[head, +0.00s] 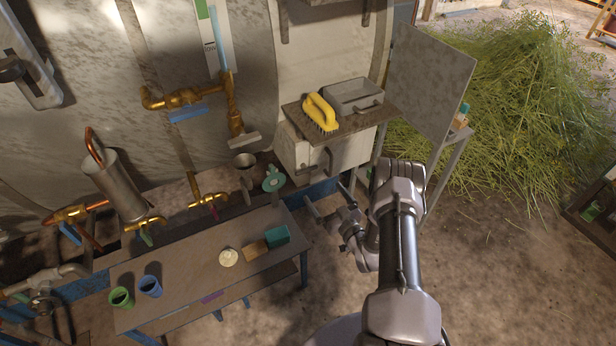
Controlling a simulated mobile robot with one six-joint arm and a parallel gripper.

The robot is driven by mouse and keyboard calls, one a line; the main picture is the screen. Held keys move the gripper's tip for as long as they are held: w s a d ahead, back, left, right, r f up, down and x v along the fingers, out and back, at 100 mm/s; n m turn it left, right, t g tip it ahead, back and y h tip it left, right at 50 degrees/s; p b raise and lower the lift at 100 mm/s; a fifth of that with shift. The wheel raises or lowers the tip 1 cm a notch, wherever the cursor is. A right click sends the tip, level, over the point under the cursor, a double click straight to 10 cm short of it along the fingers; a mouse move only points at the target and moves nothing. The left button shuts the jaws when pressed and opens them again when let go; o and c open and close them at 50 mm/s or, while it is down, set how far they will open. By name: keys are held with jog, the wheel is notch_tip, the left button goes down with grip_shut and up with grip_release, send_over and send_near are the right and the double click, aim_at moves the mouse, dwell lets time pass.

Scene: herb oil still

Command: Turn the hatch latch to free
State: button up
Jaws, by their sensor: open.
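A pale metal box (352,152) stands against the tank wall, under a brown shelf. A dark bar-like handle (329,161) sits on its front and looks like the hatch latch; it appears tilted, close to upright. I cannot tell which setting it is in. My gripper (328,197) is in front of and below the handle, with its two fingers spread apart and nothing between them. It appears apart from the handle. My arm comes in from the lower right and hides part of the floor beside the box.
A low table (190,273) at lower left holds green and blue cups, a pale disc and small blocks. A tilted grey panel (428,80) stands right of the box, before a herb heap (530,110).

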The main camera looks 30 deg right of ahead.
aim_at(305, 169)
jog(key=w+b, duration=0.1)
jog(key=w, duration=0.4)
jog(key=w+b, duration=0.2)
jog(key=w, duration=0.3)
jog(key=shift+w+a, duration=0.2)
jog(key=shift+w, duration=0.2)
jog(key=shift+c, duration=0.4)
